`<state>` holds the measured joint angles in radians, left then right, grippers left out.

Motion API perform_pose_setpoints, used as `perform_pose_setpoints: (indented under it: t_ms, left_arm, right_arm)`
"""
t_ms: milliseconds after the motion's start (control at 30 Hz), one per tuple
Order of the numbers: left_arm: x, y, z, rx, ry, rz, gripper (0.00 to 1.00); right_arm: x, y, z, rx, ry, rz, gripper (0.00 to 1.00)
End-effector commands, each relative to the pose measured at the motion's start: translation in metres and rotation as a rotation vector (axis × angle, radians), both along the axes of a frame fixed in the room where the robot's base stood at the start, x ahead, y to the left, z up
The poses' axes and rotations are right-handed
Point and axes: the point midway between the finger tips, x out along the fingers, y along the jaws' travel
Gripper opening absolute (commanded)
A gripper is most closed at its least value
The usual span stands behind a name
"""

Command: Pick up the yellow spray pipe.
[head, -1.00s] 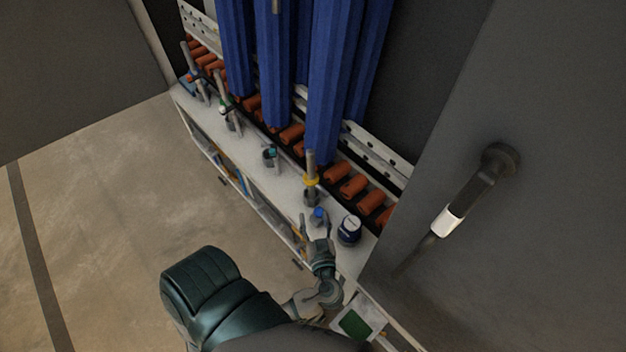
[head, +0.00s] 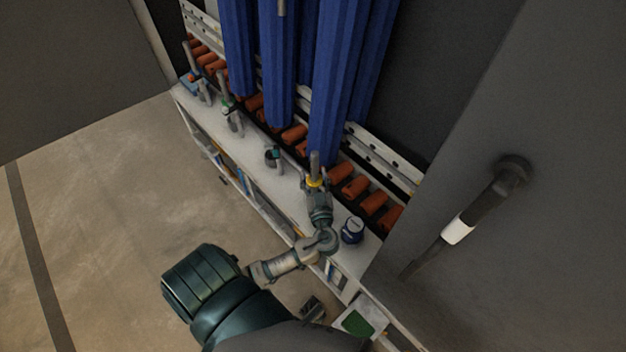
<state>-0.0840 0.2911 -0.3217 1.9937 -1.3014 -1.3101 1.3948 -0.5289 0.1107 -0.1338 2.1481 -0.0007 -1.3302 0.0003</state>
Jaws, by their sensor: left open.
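The yellow spray pipe (head: 315,162) is a grey upright tube with a yellow collar, standing on the white shelf in front of the blue curtain strips. My left gripper (head: 318,191) is right at the pipe, just below the yellow collar, and hides its lower part. Its jaws are open; whether a finger touches the pipe cannot be told from here. My right gripper is not in view.
Other spray pipes stand to the left on the white shelf (head: 255,152), one with a teal collar (head: 273,154). A blue and white can (head: 352,230) stands close right of my left gripper. Orange rollers (head: 355,187) line the back. A grey panel with a handle (head: 475,210) is at right.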

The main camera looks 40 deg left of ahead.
Motion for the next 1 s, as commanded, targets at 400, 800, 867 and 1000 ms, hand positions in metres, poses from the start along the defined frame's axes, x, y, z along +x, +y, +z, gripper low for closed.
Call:
perform_pose_setpoints:
  t_ms: [400,800,867,1000]
  left_arm:
    - [0.024,0.024,0.001,0.001,0.001,0.0,0.55]
    - [0.024,0.025,0.0,0.0,0.002,0.0,0.0]
    - [0.024,0.025,0.0,0.0,0.002,0.0,0.0]
    - [0.024,0.025,-0.001,0.001,0.003,0.0,0.0]
  right_arm:
    - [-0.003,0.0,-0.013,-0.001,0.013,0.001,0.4]
    - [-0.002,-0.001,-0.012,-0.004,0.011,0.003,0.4]
    - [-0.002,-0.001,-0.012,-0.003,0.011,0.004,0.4]
    - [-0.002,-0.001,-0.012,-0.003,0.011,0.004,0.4]
